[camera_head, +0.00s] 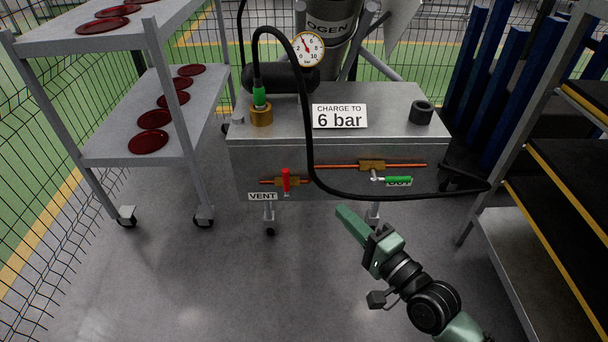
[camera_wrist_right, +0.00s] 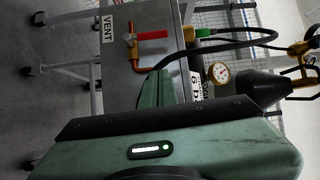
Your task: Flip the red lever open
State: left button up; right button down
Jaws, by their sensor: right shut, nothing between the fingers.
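The red lever (camera_head: 286,180) stands upright across a horizontal copper pipe on the front of the grey cart, just right of the VENT label (camera_head: 262,197). In the right wrist view, which is turned sideways, the red lever (camera_wrist_right: 152,35) lies level beyond my gripper. My right gripper (camera_head: 345,215) is shut and empty, with its tip to the right of the red lever, lower in the picture and apart from it. Its green fingers (camera_wrist_right: 160,88) also show in the wrist view. My left gripper is not in view.
A green lever (camera_head: 398,180) lies level on the right pipe, partly covering its label. A black hose (camera_head: 309,125) hangs down across the cart front (camera_head: 340,158) between the levers. A shelf trolley (camera_head: 110,146) stands left, a rack (camera_head: 540,190) right. The floor before the cart is clear.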

aim_at(286, 180)
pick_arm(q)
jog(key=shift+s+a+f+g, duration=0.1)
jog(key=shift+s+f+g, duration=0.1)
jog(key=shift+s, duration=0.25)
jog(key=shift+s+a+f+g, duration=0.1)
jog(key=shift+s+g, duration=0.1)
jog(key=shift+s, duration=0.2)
pick_arm(e)
jog(key=shift+d+f, duration=0.1)
jog(key=shift+f, duration=0.15)
jog(key=shift+w, duration=0.15)
